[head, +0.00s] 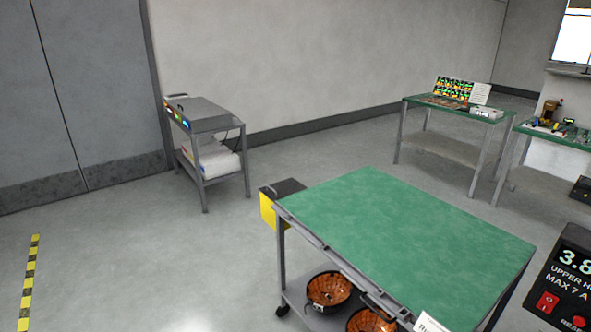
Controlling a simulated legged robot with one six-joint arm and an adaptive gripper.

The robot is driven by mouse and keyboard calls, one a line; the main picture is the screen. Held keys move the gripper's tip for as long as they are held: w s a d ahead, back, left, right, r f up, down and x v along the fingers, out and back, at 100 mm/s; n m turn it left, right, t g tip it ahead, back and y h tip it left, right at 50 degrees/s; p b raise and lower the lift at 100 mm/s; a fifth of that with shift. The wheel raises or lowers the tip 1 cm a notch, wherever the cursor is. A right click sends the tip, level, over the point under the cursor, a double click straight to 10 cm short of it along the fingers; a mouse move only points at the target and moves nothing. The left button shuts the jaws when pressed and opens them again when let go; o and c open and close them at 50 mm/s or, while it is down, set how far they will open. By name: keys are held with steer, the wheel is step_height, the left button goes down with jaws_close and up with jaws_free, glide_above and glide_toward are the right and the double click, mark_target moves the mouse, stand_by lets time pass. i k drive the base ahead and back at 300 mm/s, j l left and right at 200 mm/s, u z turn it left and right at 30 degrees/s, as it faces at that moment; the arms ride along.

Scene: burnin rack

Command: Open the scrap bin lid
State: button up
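A small yellow bin (267,210) hangs at the far left end of the green-topped cart, and it looks like the scrap bin. Its dark lid (283,188) lies flat over the top and appears shut. Part of the bin is hidden behind the cart's corner. My gripper is not in view.
The green-topped cart (400,235) stands in the foreground, with orange-lined bowls (329,290) on its lower shelf. A grey cart (205,125) stands by the wall, and green benches (455,110) at the back right. A black instrument panel (565,285) is at the right edge. Floor at left is clear.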

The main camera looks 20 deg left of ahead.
mark_target(277, 191)
steer(key=i+j, duration=0.25)
steer(key=j, duration=0.15)
steer(key=i+j, duration=0.25)
steer(key=j, duration=0.2)
steer(key=i+j, duration=0.25)
steer(key=j, duration=0.15)
steer(key=i+j, duration=0.25)
steer(key=j, duration=0.15)
steer(key=i+j, duration=0.25)
steer(key=j, duration=0.15)
steer(key=i+j, duration=0.25)
steer(key=j, duration=0.2)
steer(key=i+j, duration=0.25)
steer(key=j, duration=0.15)
steer(key=i+j, duration=0.2)
steer(key=j, duration=0.2)
